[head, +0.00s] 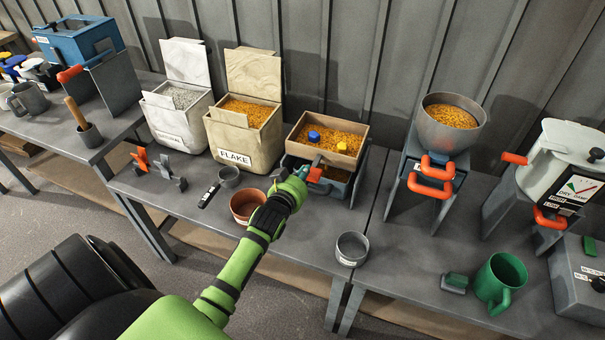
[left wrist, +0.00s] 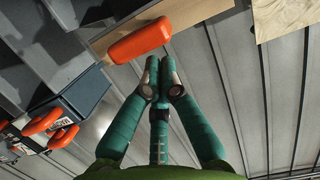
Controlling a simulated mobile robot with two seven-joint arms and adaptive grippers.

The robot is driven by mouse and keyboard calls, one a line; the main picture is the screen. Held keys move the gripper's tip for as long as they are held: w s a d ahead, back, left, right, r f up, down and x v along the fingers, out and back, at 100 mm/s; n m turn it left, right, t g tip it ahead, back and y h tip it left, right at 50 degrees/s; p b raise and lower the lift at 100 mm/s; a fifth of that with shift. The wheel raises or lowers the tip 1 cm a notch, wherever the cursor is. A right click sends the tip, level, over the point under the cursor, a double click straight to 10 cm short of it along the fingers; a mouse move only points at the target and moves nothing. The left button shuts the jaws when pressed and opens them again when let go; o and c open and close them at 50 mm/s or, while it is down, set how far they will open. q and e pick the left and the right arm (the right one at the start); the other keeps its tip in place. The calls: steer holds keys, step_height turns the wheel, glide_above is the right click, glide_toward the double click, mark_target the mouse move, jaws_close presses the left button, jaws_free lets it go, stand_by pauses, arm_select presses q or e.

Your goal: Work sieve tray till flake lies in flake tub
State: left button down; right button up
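The sieve tray (head: 358,160) is a wooden-sided box of golden flake in the head view, with a blue knob and a yellow knob on the flake. It sits on a blue-grey stand with an orange handle at its front. My left gripper (head: 301,174) is at this handle; the left wrist view shows my bunched fingers (left wrist: 161,72) just short of an orange handle (left wrist: 140,42), with no clear grip on it. The cream flake tub (head: 236,157), labelled FLAKE, stands open to the left and holds golden flake. My right gripper is not in view.
A pale tub (head: 175,133) stands left of the flake tub. A brown bowl (head: 243,212), a scoop (head: 228,178) and a grey cup (head: 352,248) lie along the front. A metal bowl of flake (head: 430,133) stands on a stand to the right. The bench between is partly clear.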

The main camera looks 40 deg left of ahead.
arm_select(q)
steer(key=f+b+v, duration=0.1)
steer(key=v, duration=0.9)
steer(key=shift+b, duration=0.35)
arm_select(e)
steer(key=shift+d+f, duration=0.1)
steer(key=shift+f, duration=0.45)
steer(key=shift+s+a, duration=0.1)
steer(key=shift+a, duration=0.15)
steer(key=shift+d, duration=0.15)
arm_select(q)
steer(key=r+p, duration=0.1)
steer(key=w+r+p, duration=0.1)
steer(key=r, duration=0.1)
steer(key=r+p, duration=0.1)
steer(key=r, duration=0.1)
steer(key=shift+w+r+p, duration=0.15)
steer(key=shift+w+p, duration=0.2)
steer(key=shift+w, duration=0.05)
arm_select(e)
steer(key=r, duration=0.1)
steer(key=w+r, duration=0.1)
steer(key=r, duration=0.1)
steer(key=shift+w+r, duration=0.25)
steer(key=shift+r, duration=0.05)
arm_select(q)
steer(key=shift+s, duration=0.1)
